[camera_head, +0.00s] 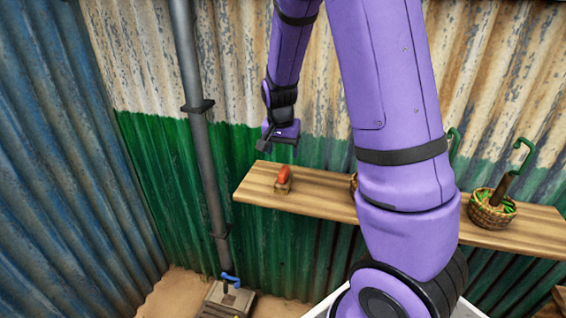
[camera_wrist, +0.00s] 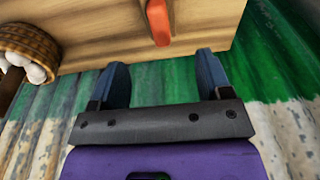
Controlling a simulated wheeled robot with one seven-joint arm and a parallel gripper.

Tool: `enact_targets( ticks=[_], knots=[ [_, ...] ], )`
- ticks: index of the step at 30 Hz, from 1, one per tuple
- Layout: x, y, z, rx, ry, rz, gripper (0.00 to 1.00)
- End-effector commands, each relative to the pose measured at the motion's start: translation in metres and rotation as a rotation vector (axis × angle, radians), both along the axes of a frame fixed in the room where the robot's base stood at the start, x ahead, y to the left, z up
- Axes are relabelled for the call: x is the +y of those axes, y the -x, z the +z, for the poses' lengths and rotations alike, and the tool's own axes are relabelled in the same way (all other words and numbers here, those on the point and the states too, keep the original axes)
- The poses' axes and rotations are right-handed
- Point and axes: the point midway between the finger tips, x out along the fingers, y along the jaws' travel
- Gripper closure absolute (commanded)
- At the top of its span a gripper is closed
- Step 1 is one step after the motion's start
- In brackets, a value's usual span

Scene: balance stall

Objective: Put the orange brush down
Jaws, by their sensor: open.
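The orange brush (camera_head: 284,176) stands on the left end of the wooden shelf (camera_head: 325,204). In the wrist view its orange part (camera_wrist: 158,22) shows at the top, beyond my fingertips, and is cut off by the frame edge. My gripper (camera_head: 267,142) is above and a little left of the brush in the head view, apart from it. In the wrist view my gripper (camera_wrist: 160,72) has its two blue fingers wide apart with nothing between them.
A basket with green contents and a hooked green handle (camera_head: 490,213) stands on the shelf's right. Another basket (camera_wrist: 28,45) holds pale round things. A grey pipe (camera_head: 200,130) runs down the corrugated wall. A box with a blue handle (camera_head: 230,297) is on the ground.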

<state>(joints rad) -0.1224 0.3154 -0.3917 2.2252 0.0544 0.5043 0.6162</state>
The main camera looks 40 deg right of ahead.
Motion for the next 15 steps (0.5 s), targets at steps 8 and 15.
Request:
enact_targets(
  ticks=[8, 15],
  knots=[
    [0.004, 0.003, 0.028, -0.001, -0.001, 0.0, 0.29],
    [0.018, 0.019, 0.062, -0.034, -0.031, 0.077, 0.29]
  ],
)
